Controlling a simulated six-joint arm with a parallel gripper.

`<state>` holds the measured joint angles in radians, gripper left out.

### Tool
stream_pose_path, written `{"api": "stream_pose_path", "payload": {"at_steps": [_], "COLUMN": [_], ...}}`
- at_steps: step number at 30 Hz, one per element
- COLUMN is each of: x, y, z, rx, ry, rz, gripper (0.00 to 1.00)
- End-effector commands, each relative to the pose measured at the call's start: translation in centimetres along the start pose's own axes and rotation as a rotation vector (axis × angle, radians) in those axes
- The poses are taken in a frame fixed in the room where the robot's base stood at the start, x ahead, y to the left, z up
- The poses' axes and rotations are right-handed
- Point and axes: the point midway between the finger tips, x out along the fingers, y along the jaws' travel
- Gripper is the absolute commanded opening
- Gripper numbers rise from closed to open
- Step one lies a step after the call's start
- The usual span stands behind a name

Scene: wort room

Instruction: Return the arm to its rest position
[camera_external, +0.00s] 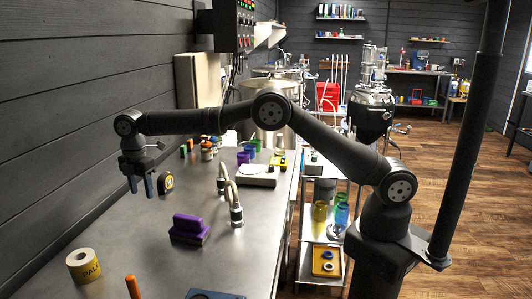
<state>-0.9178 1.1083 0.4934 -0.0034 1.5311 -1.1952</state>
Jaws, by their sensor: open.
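My gripper (141,186) hangs pointing down over the left part of the steel table (130,235). Its two blue-grey fingers are apart, with nothing between them. My arm reaches leftward across the table from its base at the lower right, with the elbow raised. The fingertips look to be above the table surface, though the exact height cannot be told.
A purple block-like object (189,228), a tape roll (83,265), an orange-handled item (132,287) and hooked metal fittings (236,205) stand on the table. A white scale-like device (257,175) is farther back. A cart (327,255) stands between table and base.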

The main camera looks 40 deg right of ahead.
Motion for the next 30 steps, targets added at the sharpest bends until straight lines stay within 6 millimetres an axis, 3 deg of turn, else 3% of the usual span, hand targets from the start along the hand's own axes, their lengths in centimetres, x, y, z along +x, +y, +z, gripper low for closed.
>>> {"api": "stream_pose_path", "payload": {"at_steps": [6, 12, 18, 27, 30], "x": [2.0, 3.1, 4.4, 4.5, 4.5], "y": [0.4, 0.6, 0.6, 0.6, 0.6], "z": [-3.3, -5.1, -5.2, -5.2, -5.2], "rx": [-0.002, -0.002, 0.0, -0.001, -0.001], "ry": [0.0, 0.0, -0.001, 0.0, 0.0], "rz": [-0.001, -0.001, -0.001, -0.001, 0.0], "gripper": [0.51, 0.51, 0.51, 0.51, 0.7]}}
